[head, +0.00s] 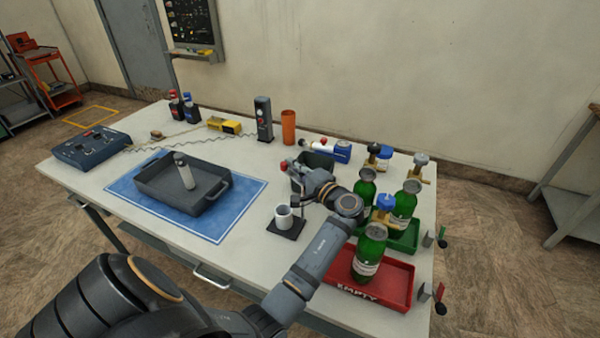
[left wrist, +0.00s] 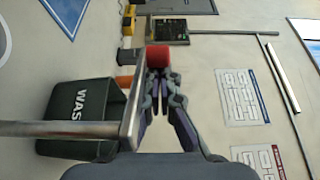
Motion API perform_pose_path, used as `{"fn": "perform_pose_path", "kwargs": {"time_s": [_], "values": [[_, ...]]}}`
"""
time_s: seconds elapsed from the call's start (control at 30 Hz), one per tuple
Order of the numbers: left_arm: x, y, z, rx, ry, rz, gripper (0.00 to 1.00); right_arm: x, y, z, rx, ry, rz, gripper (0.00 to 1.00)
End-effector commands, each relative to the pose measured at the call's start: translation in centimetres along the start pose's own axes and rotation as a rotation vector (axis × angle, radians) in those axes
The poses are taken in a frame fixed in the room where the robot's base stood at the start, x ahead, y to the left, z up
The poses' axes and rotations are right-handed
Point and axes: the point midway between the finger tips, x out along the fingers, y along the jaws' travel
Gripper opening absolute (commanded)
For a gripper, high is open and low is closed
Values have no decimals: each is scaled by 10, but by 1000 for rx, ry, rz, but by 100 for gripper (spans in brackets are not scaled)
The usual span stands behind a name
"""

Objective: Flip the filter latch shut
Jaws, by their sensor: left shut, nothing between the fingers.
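A small stand (head: 286,228) with a white cup-like filter body (head: 284,213) is at the table's front middle, left of my left forearm. In the left wrist view, a metal bar (left wrist: 60,129) meets a flat metal strip (left wrist: 129,95). A red knob (left wrist: 158,57) sits beside the strip; it also shows in the head view (head: 284,165). This looks like the latch, but its exact position is unclear. My left gripper (left wrist: 158,73) is shut and empty, its fingertips right at the knob; I cannot tell if they touch. My right gripper is out of view.
A dark waste bin (left wrist: 75,115) stands close to my left gripper. Green cylinders (head: 370,250) stand in and near a red tray (head: 395,282) and a green tray (head: 408,240) on the right. A grey tray (head: 160,195) lies on a blue mat (head: 235,210) at left.

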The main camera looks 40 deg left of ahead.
Motion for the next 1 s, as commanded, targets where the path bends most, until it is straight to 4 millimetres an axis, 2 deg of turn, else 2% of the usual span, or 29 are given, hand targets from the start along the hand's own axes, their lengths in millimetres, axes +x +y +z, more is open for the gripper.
{"fn": "perform_pose_path", "kwargs": {"time_s": [0.03,0.17,0.37,0.5,1.0], "values": [[1,1,-2,-5,-71,1,0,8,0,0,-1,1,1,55],[2,1,6,-3,-229,-1,0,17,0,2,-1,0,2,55],[3,1,15,-4,-219,0,0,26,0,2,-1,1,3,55],[3,-1,18,-4,-283,0,0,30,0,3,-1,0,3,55],[3,-2,23,-3,-348,1,0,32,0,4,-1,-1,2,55]]}}
